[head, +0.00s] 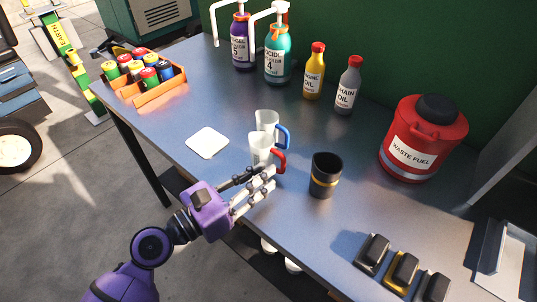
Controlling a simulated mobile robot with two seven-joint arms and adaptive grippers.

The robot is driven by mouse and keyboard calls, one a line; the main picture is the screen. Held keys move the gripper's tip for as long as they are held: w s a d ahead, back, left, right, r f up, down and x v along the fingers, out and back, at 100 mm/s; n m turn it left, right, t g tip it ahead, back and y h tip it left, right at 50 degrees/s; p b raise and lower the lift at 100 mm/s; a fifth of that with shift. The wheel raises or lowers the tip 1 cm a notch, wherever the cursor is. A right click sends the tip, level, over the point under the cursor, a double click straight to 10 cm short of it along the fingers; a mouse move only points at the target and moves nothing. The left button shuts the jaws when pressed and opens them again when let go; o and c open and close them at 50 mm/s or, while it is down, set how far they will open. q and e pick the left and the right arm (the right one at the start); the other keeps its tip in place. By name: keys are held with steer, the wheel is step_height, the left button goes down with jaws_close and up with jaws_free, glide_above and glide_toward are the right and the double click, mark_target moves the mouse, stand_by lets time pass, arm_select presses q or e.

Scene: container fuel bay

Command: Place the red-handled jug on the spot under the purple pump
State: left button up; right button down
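The red-handled jug (260,147) is a whitish translucent cup standing upright near the table's front edge, its red handle on the right. My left gripper (263,174) is at the jug's front, low down. Its fingers look parted, with the tips by the jug's lower part; contact is unclear. The fingers hide part of the jug's base. The purple pump bottle (241,42) stands at the back of the table, its white spout reaching left over bare tabletop. I see no marked spot under the spout. My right gripper is out of view.
A blue-handled jug (266,121) stands close behind the red-handled one. A dark cup (325,176) is to the right, a white square pad (207,142) to the left. A teal pump bottle (277,55) adjoins the purple one. An orange crate (160,92) holds cans at left.

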mark_target(269, 159)
arm_select(q)
steer(key=x, duration=0.5)
steer(key=shift+w+d+f+p, duration=0.15)
steer(key=shift+d+f+p, duration=0.05)
steer(key=shift+p, duration=0.2)
steer(key=shift+c, duration=0.4)
jaws_close()
